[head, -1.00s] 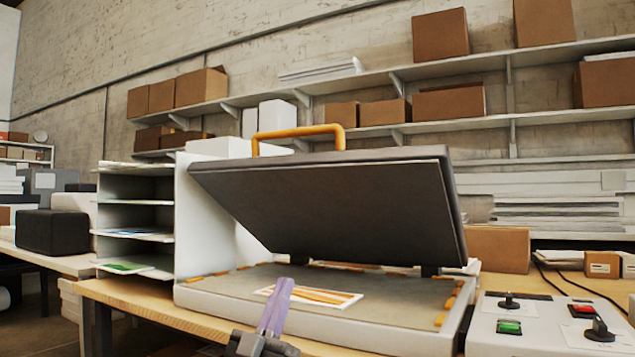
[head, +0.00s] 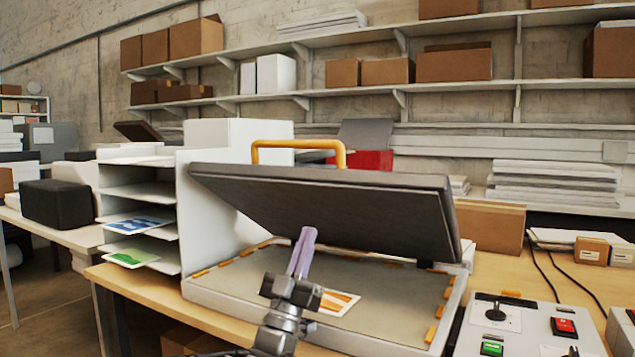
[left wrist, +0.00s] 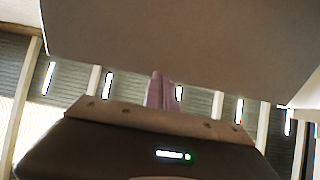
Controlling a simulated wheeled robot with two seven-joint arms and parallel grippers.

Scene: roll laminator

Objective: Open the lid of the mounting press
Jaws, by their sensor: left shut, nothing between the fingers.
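The mounting press stands on the table with its dark lid (head: 340,205) tilted up, hinged at the back right; an orange handle (head: 298,144) is on the lid's raised front edge. Its grey bed (head: 235,283) is exposed, with a white and orange print (head: 338,301) lying on it. My left gripper (head: 307,232) has its purple fingers shut and empty, pointing up in front of the lid's underside; I cannot tell whether they touch it. In the left wrist view the fingers (left wrist: 162,78) reach toward a broad pale surface, probably the lid's underside (left wrist: 180,40). My right gripper is not in view.
A control panel (head: 520,325) with knobs and red and green switches sits right of the press. A white paper rack (head: 140,205) stands to its left. A cardboard box (head: 490,225) is behind at right. Wall shelves hold boxes.

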